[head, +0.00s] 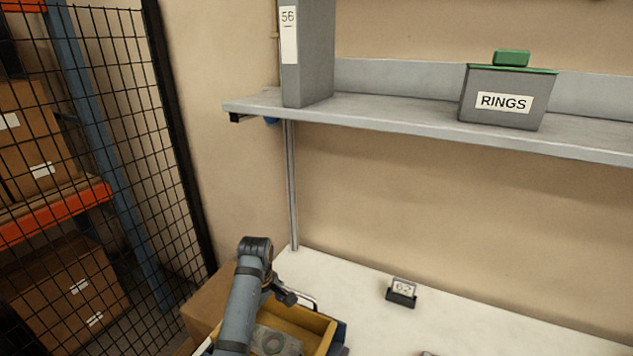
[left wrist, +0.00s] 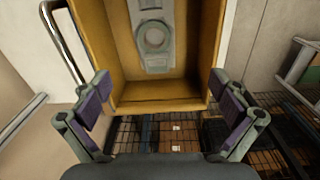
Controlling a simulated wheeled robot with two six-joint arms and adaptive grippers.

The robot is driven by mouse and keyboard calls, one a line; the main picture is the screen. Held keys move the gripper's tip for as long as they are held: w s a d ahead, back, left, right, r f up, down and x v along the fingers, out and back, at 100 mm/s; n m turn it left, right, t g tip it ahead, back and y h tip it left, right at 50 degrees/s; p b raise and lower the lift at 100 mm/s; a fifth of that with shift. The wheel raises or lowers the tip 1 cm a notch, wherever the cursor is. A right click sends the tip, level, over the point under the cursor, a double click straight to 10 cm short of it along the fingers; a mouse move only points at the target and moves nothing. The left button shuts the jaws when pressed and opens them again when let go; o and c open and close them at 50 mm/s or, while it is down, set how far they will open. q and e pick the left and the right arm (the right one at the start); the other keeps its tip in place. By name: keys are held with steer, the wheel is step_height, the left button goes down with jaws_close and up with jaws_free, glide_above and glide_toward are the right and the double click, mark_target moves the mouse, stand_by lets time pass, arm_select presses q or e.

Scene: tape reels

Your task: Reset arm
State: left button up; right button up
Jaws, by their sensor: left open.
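My left arm (head: 243,300) rises from the bottom of the head view and bends down beside a yellow bin (head: 318,328). In the left wrist view my left gripper (left wrist: 162,95) is open, with its purple-padded fingers wide apart and nothing between them. The yellow bin (left wrist: 158,104) shows beyond the fingers. A flat grey piece with a round ring on it (left wrist: 152,38) lies inside the bin; it also shows in the head view (head: 274,343), partly cut off. In the head view the fingers cannot be made out clearly. My right gripper is not in view.
A small holder with a card marked 62 (head: 402,292) stands on the white worktop (head: 345,279). A shelf (head: 400,117) above carries a grey binder (head: 308,55) and a RINGS box (head: 503,98). A mesh fence (head: 110,130) stands at left. The worktop's right side is largely clear.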

arm_select(q)
steer(key=s+a+f+m, duration=0.1)
steer(key=s+f, duration=0.1)
steer(key=s+a+f+m, duration=0.1)
steer(key=s+a, duration=0.1)
steer(key=s, duration=0.1)
steer(key=s+a+f+m+t, duration=0.1)
steer(key=s+f, duration=0.1)
steer(key=shift+s+a+f, duration=0.15)
steer(key=shift+a+f, duration=0.15)
steer(key=s+a+r+m+t+y, duration=0.1)
steer(key=s+a+r+m+t, duration=0.15)
steer(key=s+m, duration=1.1)
steer(key=s+a+f+n+b, duration=0.1)
steer(key=s+f+b, duration=0.15)
steer(key=f, duration=0.85)
steer(key=s+a+f+n+g+b, duration=0.1)
steer(key=s+f+b, duration=0.15)
steer(key=f, duration=0.95)
steer(key=s+a+f+n+b, duration=0.1)
steer(key=a+f+b, duration=0.15)
steer(key=f, duration=0.85)
steer(key=s+f+g+b, duration=0.1)
steer(key=s+f+b, duration=0.4)
steer(key=s+f, duration=1.3)
step_height(320, 180, down, 3)
steer(key=shift+f+b, duration=0.2)
steer(key=shift+b, duration=0.1)
